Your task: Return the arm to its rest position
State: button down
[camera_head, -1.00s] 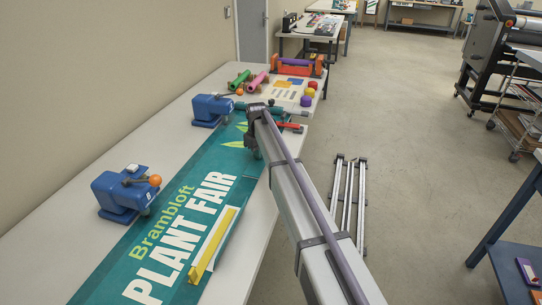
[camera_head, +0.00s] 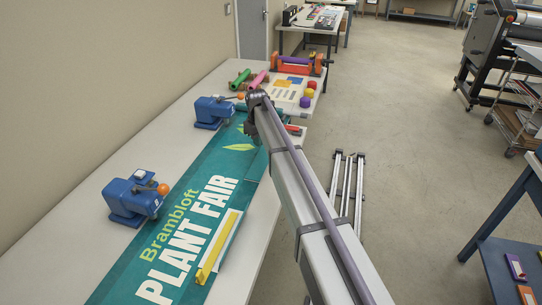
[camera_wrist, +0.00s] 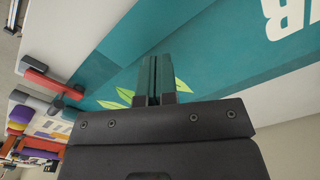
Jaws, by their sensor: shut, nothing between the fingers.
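My arm reaches from the lower right over the long white table (camera_head: 60,230) in the head view. My gripper shows in the wrist view (camera_wrist: 157,62), its two fingers together with nothing between them, over the teal banner. In the head view the gripper is mostly hidden behind the arm's dark wrist. The teal banner (camera_head: 165,240) lettered "Brambloft PLANT FAIR" lies flat on the table. I cannot tell the exact height of the gripper above it.
Two blue clamp-like devices, one nearer (camera_head: 128,203) and one farther (camera_head: 208,113), stand along the banner's left edge. A yellow strip (camera_head: 208,265) lies on the banner. Open floor (camera_head: 410,170) lies right.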

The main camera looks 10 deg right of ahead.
jog(key=s+d+m, duration=0.2)
jog(key=s, duration=1.1)
jog(key=s+d+m, duration=0.2)
jog(key=s+d, duration=0.1)
jog(key=s, duration=1.1)
jog(key=s+d+m, duration=0.2)
jog(key=s+m, duration=0.1)
jog(key=s, duration=1.1)
jog(key=shift+d, duration=0.4)
